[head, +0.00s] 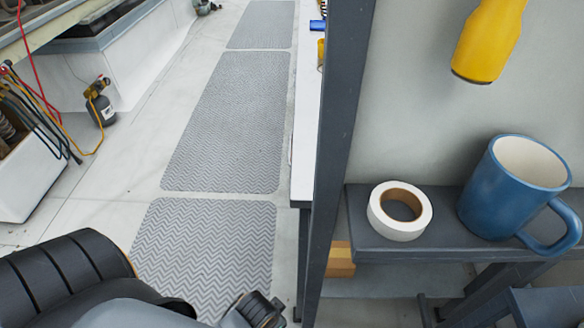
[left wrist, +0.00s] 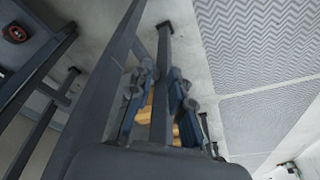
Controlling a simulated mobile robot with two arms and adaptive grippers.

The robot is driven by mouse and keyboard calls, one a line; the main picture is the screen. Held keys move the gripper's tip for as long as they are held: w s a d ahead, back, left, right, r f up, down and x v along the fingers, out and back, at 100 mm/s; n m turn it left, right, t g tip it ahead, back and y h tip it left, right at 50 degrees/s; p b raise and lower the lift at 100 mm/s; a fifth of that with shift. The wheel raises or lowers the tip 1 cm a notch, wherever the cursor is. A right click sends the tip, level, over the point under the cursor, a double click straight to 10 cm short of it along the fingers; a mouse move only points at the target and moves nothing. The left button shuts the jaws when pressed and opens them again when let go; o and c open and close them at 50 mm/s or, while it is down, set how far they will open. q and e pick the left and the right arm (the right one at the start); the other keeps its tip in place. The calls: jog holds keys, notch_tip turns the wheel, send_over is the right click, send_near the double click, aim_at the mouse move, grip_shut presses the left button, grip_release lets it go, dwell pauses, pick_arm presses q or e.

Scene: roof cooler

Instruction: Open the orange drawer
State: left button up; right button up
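No drawer can be made out for certain. An orange-tan block-like thing (head: 340,259) shows low beside the dark post in the head view, mostly hidden. Yellow-orange patches (left wrist: 148,106) show between the fingers in the left wrist view; I cannot tell whether they are the drawer. My left gripper (left wrist: 157,92) is open, its two blue-grey fingers apart. A dark upright bar (left wrist: 163,75) shows between them; I cannot tell whether it is touched. My left arm fills the lower left of the head view, without its fingertips clearly showing. My right gripper is out of view.
A dark post (head: 342,130) stands close on the right. A dark shelf (head: 430,240) holds a white tape roll (head: 400,210) and a blue mug (head: 513,187). A yellow object (head: 487,40) is above. Grey mats (head: 228,120) lie on open floor.

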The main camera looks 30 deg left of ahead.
pick_arm(q)
jog(key=b, duration=0.2)
jog(key=m+t+y+b, duration=0.4)
jog(key=m+t+b, duration=0.3)
jog(key=t, duration=1)
send_near(291, 146)
jog(key=x, duration=0.5)
jog(key=b+x, duration=0.1)
jog(key=x, duration=0.2)
jog(key=shift+w+f, duration=0.2)
jog(key=shift+w, duration=0.1)
jog(key=shift+w+a+r, duration=0.15)
jog(key=shift+w+a, duration=0.05)
jog(key=shift+w, duration=0.45)
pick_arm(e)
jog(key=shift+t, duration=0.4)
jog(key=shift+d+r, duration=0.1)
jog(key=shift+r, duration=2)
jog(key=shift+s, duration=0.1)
